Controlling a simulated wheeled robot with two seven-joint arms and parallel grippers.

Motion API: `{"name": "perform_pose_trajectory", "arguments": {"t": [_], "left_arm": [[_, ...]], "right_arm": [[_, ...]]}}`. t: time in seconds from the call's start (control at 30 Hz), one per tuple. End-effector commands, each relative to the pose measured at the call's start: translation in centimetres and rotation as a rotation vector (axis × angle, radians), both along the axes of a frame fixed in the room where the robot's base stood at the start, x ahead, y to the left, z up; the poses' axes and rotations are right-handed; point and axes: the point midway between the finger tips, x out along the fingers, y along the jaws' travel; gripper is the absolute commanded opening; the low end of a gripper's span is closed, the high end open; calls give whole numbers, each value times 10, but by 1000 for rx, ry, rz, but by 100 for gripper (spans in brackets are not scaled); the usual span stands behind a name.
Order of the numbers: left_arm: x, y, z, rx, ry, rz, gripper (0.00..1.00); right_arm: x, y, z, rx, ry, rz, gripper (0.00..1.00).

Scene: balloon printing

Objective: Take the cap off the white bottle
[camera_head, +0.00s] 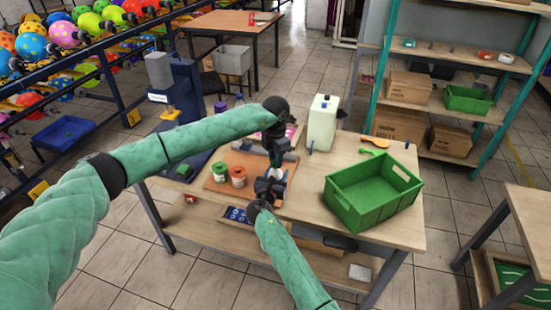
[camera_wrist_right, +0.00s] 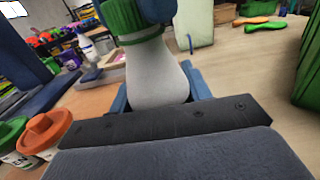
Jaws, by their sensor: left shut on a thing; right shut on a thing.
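The white bottle (camera_wrist_right: 158,75) stands upright in the right wrist view, with a green cap (camera_wrist_right: 130,18) on its neck. In the head view only a small white part of the bottle (camera_head: 274,173) shows between my two grippers. My right gripper (camera_head: 270,184) is shut on the bottle's body, with blue fingers on both sides of it. My left gripper (camera_head: 274,158) comes down from above and is shut at the top of the bottle, on the cap. The left fingertips are mostly hidden.
A green-lidded jar (camera_head: 220,172) and an orange-lidded jar (camera_head: 238,176) stand left of the bottle on a brown board. A green crate (camera_head: 372,192) stands on the table's right side. A white container (camera_head: 322,123) is behind.

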Motion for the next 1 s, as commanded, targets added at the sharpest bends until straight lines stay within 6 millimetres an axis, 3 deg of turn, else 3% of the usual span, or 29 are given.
{"name": "perform_pose_trajectory", "arguments": {"t": [1.0], "left_arm": [[3,3,2,-3,-5,1522,1]], "right_arm": [[-1,1,0,0,0,1,0]]}}
